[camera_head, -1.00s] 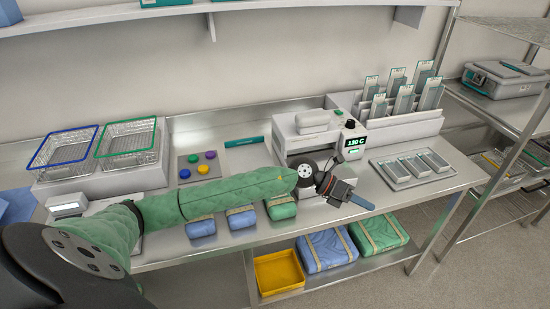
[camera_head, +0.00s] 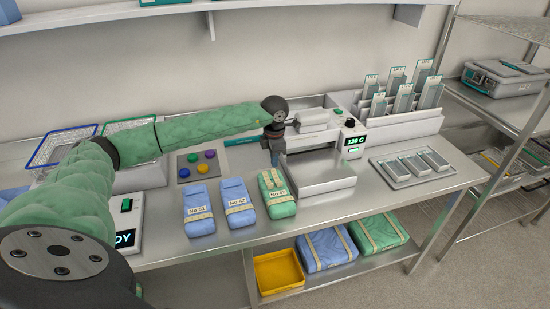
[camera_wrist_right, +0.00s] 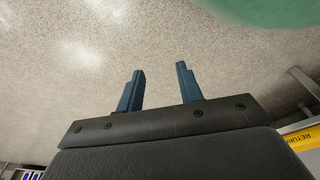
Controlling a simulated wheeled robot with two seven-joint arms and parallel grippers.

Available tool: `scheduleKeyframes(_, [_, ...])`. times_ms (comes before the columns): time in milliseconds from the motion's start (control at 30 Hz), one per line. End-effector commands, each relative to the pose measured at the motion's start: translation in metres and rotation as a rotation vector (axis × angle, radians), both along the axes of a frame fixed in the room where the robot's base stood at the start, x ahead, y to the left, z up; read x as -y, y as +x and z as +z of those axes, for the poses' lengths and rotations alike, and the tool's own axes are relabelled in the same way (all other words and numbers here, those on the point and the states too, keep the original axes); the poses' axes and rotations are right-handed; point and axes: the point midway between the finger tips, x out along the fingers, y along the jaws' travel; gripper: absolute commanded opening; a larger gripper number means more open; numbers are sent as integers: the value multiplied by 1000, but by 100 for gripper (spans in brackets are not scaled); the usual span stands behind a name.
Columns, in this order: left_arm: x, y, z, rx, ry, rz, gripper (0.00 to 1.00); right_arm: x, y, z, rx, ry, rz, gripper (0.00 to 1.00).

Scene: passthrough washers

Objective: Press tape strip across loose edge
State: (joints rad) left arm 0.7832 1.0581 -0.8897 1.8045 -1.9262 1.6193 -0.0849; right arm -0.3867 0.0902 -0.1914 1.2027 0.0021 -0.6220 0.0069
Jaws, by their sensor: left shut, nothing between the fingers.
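Three wrapped packs lie in a row on the steel bench: a blue pack (camera_head: 200,222), a middle blue pack (camera_head: 236,193) and a green pack (camera_head: 282,208). Each has beige tape bands and a white number label. I cannot tell from here which edge is loose. My left gripper (camera_head: 274,161) points down just behind the green pack's far end, shut and empty. Whether it touches the pack is unclear. My right gripper (camera_wrist_right: 160,90) shows in the right wrist view with its blue fingers apart and nothing between them, above the speckled floor.
A sealing machine (camera_head: 318,170) reading 130 C stands right of the green pack. A tray with small packets (camera_head: 416,180) and a pouch rack (camera_head: 405,128) are further right. Wire baskets (camera_head: 65,148) and colored knobs (camera_head: 202,168) are left. A yellow bin (camera_head: 279,272) sits below.

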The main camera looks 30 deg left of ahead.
Motion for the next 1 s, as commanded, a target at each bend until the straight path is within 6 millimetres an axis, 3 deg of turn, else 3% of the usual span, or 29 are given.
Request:
scheduleKeyframes(200, [1, 0, -22, 2, -1, -1, 0, -5, 6, 9, -6, 5, -3, 36])
scheduleKeyframes(400, [1, 0, -31, 1, -2, -1, 0, -12, 13, 25, -18, 10, -7, 36])
scheduleKeyframes(700, [1, 0, -37, 1, -2, -1, 0, -17, 18, 41, -28, 14, -10, 36])
scheduleKeyframes(1000, [1, 0, -38, 2, -3, -1, 0, -17, 19, 43, -29, 14, -11, 36])
